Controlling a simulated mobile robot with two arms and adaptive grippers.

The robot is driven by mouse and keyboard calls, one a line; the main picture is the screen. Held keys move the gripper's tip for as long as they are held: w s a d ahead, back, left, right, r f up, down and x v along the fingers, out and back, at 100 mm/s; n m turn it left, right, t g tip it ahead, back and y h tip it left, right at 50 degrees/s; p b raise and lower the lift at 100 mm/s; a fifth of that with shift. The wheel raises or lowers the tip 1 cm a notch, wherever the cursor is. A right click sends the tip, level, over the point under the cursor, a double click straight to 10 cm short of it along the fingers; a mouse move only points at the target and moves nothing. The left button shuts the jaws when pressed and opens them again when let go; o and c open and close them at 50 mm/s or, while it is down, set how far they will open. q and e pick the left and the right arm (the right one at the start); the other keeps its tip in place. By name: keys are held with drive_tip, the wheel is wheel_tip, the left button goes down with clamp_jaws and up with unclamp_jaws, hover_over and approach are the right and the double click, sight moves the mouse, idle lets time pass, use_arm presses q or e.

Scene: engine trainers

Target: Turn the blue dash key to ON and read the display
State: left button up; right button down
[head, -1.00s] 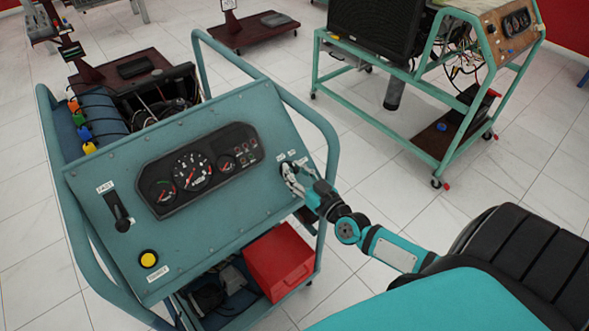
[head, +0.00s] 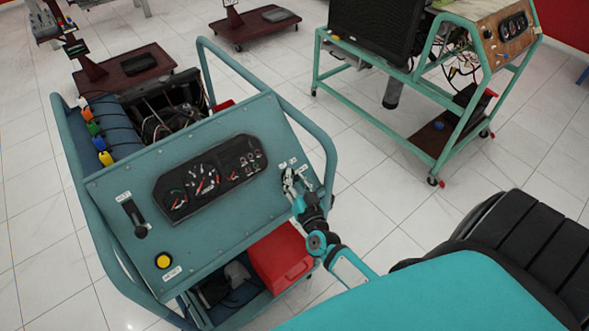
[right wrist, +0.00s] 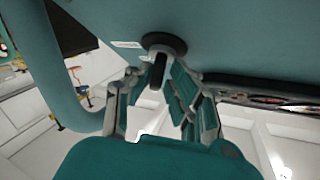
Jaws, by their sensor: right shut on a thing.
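The teal dash panel (head: 140,190) carries a black instrument cluster (head: 205,183) with several gauges and small lights; its readings are too small to make out. A key switch sits at the panel's right end, mostly hidden by my right gripper (head: 290,178) in the head view. In the right wrist view, the key (right wrist: 157,72) is a dark upright grip on a round black base, and its blue colour does not show. My right gripper (right wrist: 160,90) has its fingers on either side of the key, shut on it. My left gripper is out of view.
A black lever (head: 134,217) and a yellow button (head: 163,261) sit on the panel's left. The tubular frame (head: 327,150) curves close by my right arm. A red box (head: 281,258) sits below the panel. Another trainer (head: 420,100) stands behind, with open floor between.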

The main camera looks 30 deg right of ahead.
drive_tip(key=shift+d+r+m+h, duration=0.1)
drive_tip(key=shift+d+m+h, duration=0.2)
drive_tip(key=shift+m+h, duration=0.1)
idle(1.0)
drive_tip(key=c, duration=1.4)
unclamp_jaws()
drive_tip(key=shift+d, duration=0.1)
drive_tip(key=shift+o, duration=0.2)
drive_tip(key=shift+s, duration=0.15)
drive_tip(key=v, duration=1.1)
drive_tip(key=shift+s+r, duration=0.2)
drive_tip(key=shift+s, duration=0.15)
drive_tip(key=shift+f, duration=0.1)
